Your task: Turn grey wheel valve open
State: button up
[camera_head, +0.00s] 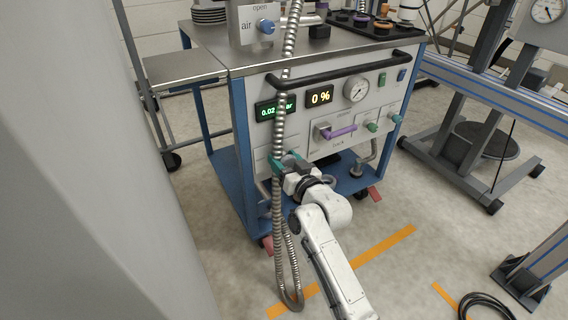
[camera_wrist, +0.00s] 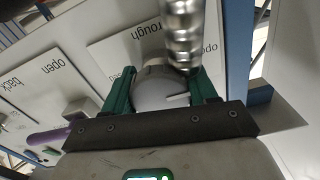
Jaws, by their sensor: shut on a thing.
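The grey wheel valve (camera_wrist: 158,94) is on the cart's light front panel, below the label "rough" in the wrist view. It is round and grey with a small pale peg or mark on its face. My gripper (camera_wrist: 165,76) has its green fingers on either side of the wheel and is shut on it. In the head view my gripper (camera_head: 285,160) is at the panel's lower left, and its jaws and a metal hose hide the wheel.
The flexible metal hose (camera_head: 279,200) hangs in front of the panel, close beside my gripper; it also crosses the wrist view (camera_wrist: 182,30). A purple lever (camera_head: 341,132) and green knobs (camera_head: 372,127) lie to the right. A black handle bar (camera_head: 330,70) runs above.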

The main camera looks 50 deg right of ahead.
jog(key=shift+s+d+f, duration=0.15)
jog(key=shift+f, duration=0.2)
jog(key=o, duration=0.8)
jog(key=shift+c, duration=0.2)
jog(key=shift+o, duration=1.4)
jog(key=shift+r, duration=0.2)
jog(key=p+v, duration=0.3)
jog(key=v, duration=0.7)
jog(key=shift+s, duration=0.3)
